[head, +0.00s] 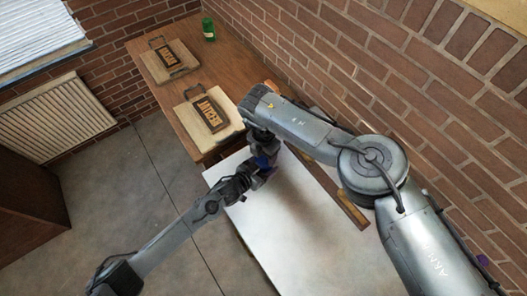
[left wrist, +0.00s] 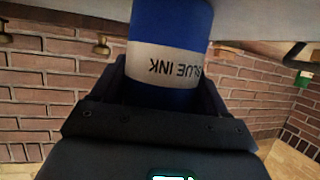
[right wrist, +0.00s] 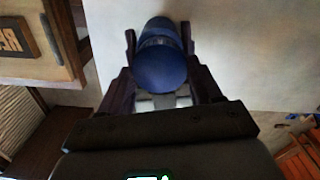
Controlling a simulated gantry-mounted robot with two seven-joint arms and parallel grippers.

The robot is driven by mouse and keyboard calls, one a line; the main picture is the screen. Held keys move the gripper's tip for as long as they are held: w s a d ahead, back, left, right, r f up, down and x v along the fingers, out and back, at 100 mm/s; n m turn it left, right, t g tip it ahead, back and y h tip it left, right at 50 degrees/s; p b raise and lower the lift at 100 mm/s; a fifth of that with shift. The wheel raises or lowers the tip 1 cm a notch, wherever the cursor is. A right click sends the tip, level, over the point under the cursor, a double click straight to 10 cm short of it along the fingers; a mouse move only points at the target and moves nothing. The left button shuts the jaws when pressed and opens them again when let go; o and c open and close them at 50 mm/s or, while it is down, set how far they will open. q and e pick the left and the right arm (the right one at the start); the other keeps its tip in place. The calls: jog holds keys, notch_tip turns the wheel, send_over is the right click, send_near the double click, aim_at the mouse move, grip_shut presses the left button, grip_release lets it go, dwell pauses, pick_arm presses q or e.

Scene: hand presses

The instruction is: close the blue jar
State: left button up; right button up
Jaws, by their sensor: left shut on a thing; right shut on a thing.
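The blue jar (head: 263,161) is held between my two grippers above the white table top. In the left wrist view its body (left wrist: 170,20) shows blue with a pale label reading "BLUE INK" upside down. My left gripper (head: 245,180) is shut on the jar's body from the left. My right gripper (head: 262,148) is over the jar's top and shut on a blue rounded piece, which looks like the lid (right wrist: 160,68). In the head view the grippers hide most of the jar, so how the lid sits on it cannot be told.
A wooden table (head: 152,62) at the back holds two boards with printing blocks, one near (head: 208,113) and one far (head: 170,60), and a green jar (head: 208,29). The white table top (head: 300,235) is clear in front. A brick wall (head: 330,70) runs along the right.

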jog(key=shift+f, duration=0.7)
dwell(0.6)
pick_arm(q)
grip_shut()
pick_arm(e)
jog(key=m, duration=0.3)
jog(key=shift+a, duration=0.1)
jog(key=m, duration=0.3)
jog(key=shift+m, duration=0.3)
jog(key=o, duration=1)
jog(key=shift+r, duration=2.3)
jog(key=shift+c, duration=0.4)
